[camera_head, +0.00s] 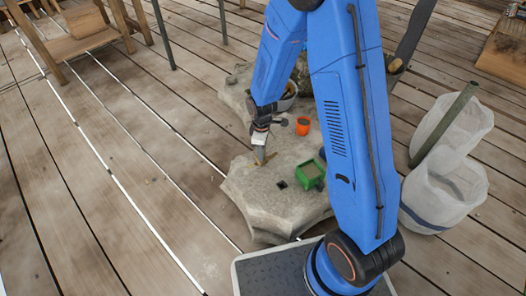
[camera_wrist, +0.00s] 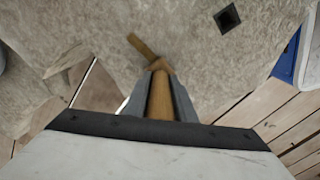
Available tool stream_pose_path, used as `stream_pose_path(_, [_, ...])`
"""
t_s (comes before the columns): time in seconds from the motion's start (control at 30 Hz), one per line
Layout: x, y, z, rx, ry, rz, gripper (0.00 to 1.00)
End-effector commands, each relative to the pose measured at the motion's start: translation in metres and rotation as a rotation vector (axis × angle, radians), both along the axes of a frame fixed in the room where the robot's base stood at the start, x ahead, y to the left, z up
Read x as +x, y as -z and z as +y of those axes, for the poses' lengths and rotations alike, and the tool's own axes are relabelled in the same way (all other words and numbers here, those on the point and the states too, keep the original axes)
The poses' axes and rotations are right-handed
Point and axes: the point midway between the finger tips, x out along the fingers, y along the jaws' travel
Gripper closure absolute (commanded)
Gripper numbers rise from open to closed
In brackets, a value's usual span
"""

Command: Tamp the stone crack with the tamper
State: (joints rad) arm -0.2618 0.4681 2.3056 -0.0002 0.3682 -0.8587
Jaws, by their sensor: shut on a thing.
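The stone (camera_head: 268,212) is a pale grey, rough slab with a scalloped edge, lying on the plank floor; it also fills the upper part of the wrist view (camera_wrist: 70,30). My gripper (camera_head: 260,150) is over the stone's left part, pointing down. In the wrist view its fingers (camera_wrist: 160,98) are shut on the tan wooden tamper (camera_wrist: 159,103). A short tan bar (camera_wrist: 141,46) shows at the tamper's far end, close over the stone; I cannot tell whether it touches. The crack cannot be made out clearly in either view.
An orange cup (camera_head: 303,126) and a grey bowl (camera_head: 287,97) stand farther back. White sacks (camera_head: 446,190) stand at right. The planks at left are mostly clear.

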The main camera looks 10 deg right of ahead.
Motion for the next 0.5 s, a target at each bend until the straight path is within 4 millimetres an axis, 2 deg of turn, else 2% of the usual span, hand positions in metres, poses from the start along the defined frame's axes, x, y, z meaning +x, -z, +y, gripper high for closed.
stream_pose_path(0.5, [-0.004,0.001,0.012,0.0,0.0,0.001,1.0])
